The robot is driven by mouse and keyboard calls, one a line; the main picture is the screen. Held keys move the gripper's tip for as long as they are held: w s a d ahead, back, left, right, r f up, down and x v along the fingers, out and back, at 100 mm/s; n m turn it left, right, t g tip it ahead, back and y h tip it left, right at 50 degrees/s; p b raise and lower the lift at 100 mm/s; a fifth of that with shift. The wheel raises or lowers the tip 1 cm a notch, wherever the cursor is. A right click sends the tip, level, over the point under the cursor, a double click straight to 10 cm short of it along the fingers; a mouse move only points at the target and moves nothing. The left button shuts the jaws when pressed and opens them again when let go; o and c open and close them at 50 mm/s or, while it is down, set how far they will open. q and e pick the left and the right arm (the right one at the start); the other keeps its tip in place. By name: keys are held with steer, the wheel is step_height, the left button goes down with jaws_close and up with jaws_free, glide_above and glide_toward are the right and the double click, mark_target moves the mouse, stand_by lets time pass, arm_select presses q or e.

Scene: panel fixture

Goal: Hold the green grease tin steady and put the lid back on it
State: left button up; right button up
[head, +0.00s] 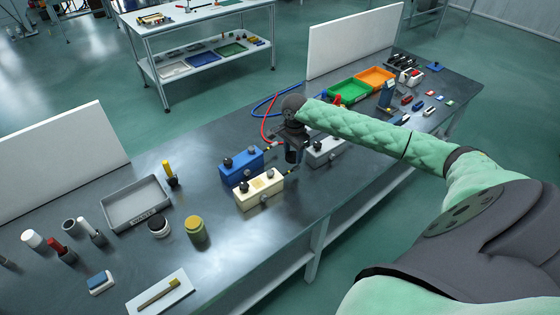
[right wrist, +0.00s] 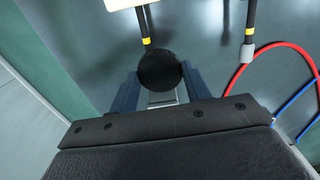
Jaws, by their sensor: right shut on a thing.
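An olive-green tin (head: 195,230) with a yellowish top stands upright near the front edge of the bench, left of centre. I take it for the grease tin. My right gripper (head: 292,152) is well to its right, above the bench by the blue and cream boxes. In the right wrist view the right gripper (right wrist: 160,88) has its fingers on both sides of a dark round thing (right wrist: 159,68) and is shut on it. I cannot tell for sure whether this is the lid. My left gripper is not in view.
A blue box (head: 240,168) and a cream box (head: 259,189) with knobs stand beside my right gripper. A black-topped jar (head: 158,227) and a grey tray (head: 135,205) are left of the tin. Red and blue cables lie behind the boxes.

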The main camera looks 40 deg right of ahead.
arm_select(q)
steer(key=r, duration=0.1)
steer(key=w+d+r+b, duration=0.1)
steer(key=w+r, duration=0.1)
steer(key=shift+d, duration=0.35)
arm_select(e)
steer(key=s+d+r, duration=0.1)
steer(key=s, duration=0.1)
steer(key=s+d+r, duration=0.1)
steer(key=s+r, duration=0.1)
steer(key=shift+d, duration=0.4)
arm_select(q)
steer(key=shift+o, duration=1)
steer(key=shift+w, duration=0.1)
